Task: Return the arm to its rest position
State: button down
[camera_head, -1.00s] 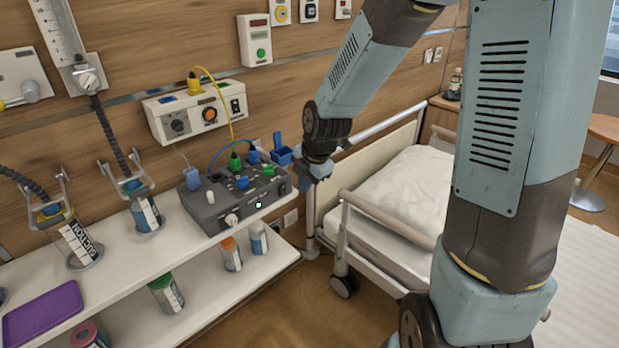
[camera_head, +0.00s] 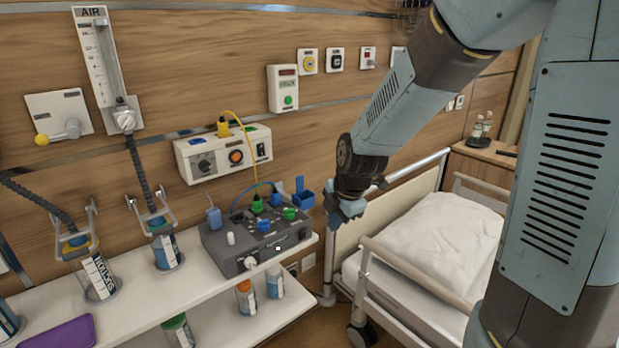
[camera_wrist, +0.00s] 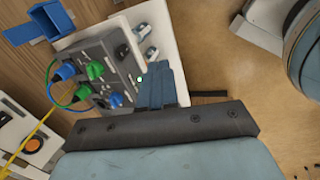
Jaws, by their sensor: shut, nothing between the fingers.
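My arm reaches in from the upper right in the head view. My gripper (camera_head: 347,212) points down, just right of the grey control box (camera_head: 258,238) and the small blue open-lidded box (camera_head: 304,197). It is clear of the bed. In the wrist view my gripper's blue fingers (camera_wrist: 163,87) are together with nothing between them. The grey box (camera_wrist: 122,62) with blue and green plugs lies left of the fingers there, and the blue box (camera_wrist: 42,24) is at the upper left.
A white shelf (camera_head: 150,300) holds canisters and bottles. The bed (camera_head: 430,240) with a pillow stands right of my gripper. A wall unit (camera_head: 222,153) with a yellow cable is behind the grey box. A wooden cabinet (camera_head: 485,160) with bottles stands beyond the bed.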

jog(key=s+d+r+m+t+h, duration=0.1)
jog(key=s+d+r+m, duration=0.5)
jog(key=s+r+m, duration=0.3)
jog(key=s+d+r+m+t, duration=0.1)
jog(key=s+d+r+m, duration=0.6)
jog(key=m, duration=0.7)
notch_tip(320, 180, up, 2)
jog(key=s, duration=0.3)
jog(key=shift+m+h, duration=0.3)
jog(key=shift+h, duration=0.1)
jog(key=shift+w, duration=0.1)
